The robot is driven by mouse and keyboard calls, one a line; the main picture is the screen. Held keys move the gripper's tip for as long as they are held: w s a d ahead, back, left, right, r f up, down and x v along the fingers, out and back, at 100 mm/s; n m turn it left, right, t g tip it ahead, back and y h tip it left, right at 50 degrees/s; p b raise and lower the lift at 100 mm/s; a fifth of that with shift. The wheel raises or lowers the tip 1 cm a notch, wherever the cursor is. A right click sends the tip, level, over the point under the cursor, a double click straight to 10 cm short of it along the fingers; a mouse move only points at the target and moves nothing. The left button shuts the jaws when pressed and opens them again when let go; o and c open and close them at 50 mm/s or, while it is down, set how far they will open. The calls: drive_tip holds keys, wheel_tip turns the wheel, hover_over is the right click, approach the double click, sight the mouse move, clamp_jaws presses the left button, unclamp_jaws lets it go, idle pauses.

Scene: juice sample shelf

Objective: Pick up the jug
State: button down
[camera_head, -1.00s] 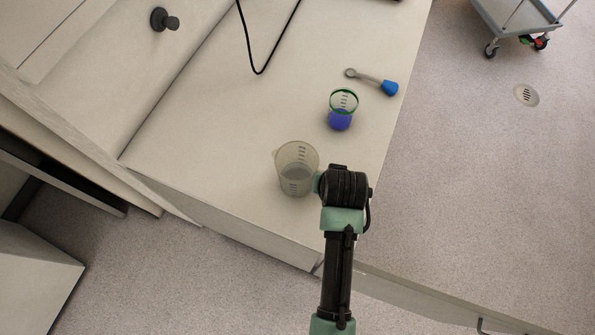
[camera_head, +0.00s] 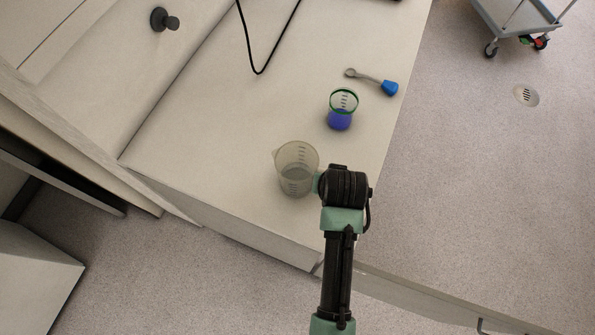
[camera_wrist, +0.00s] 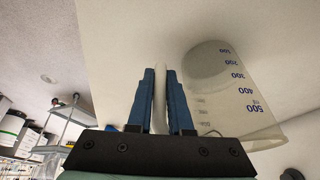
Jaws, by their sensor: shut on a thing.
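The jug (camera_head: 296,165) is a translucent grey measuring jug with a spout and dark graduation marks. It stands upright on the pale counter in the head view, just left of my wrist. In the wrist view the jug (camera_wrist: 226,92) fills the right side, with numbers up to 500 visible. My gripper (camera_wrist: 160,75) has its blue fingers closed on a thin pale upright strip, which appears to be the jug's handle. In the head view my wrist hides the fingers. I cannot tell any gap between the jug and the counter.
A beaker with a green rim and blue lower part (camera_head: 341,119) stands behind the jug on the counter (camera_head: 225,135). A blue-ended tool (camera_head: 388,88) lies beyond it. A black cable (camera_head: 251,50) hangs over the back. The counter left of the jug is clear.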

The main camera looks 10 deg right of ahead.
drive_tip(key=shift+r, duration=0.15)
wheel_tip(320, 180, up, 10)
drive_tip(key=shift+f+b, duration=0.1)
drive_tip(key=shift+b, duration=0.4)
drive_tip(key=shift+a, duration=0.1)
